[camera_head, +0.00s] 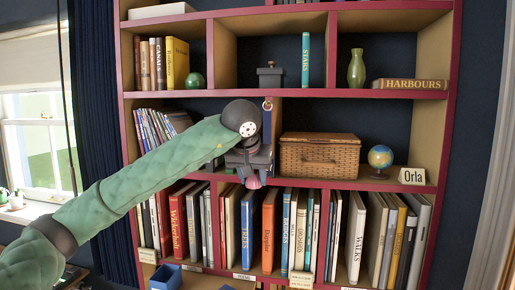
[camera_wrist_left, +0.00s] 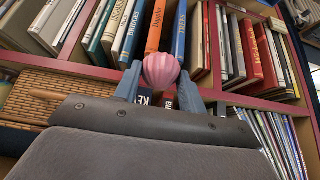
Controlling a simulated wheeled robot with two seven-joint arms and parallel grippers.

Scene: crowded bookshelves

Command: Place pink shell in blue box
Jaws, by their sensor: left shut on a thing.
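The pink shell (camera_wrist_left: 161,71) is ribbed and sits between the two fingertips of my left gripper (camera_wrist_left: 161,88) in the left wrist view. In the head view the left gripper (camera_head: 252,176) is shut on the shell (camera_head: 254,182), which hangs below the fingers in front of the shelf edge above the lower book row. The blue box (camera_head: 166,277) is small and open, low at the bottom left of the head view, below and left of the gripper. My right gripper is not in view.
The bookshelf (camera_head: 292,93) is crowded. A wicker basket (camera_head: 319,158) stands right of the gripper, with a small globe (camera_head: 380,158) and an "Orla" card (camera_head: 412,176) beyond it. Upright books (camera_head: 269,230) fill the row below. A window (camera_head: 33,130) is at left.

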